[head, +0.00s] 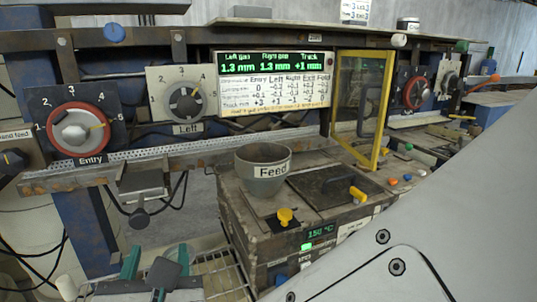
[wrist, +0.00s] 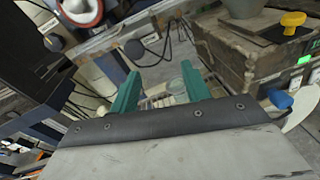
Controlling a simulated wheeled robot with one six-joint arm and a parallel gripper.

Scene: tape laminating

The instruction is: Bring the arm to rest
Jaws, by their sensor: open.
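My gripper (head: 157,265) is low at the left of the head view, in front of the machine and below the Entry dial (head: 77,129). Its two green fingers are apart with nothing between them. The wrist view also shows my gripper (wrist: 160,88) open and empty, with floor clutter and a wire rack beyond the fingers. My pale arm link fills the lower right of the head view and hides part of the machine there. The fingers touch nothing that I can see.
The wooden bench box (head: 262,232) with the Feed cup (head: 263,171) stands right of my gripper. A yellow-framed guard (head: 380,110) sits beside the display (head: 272,78), which reads gaps 1.3 mm and track +1 mm. A rail with a hanging bracket (head: 143,185) runs above the gripper.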

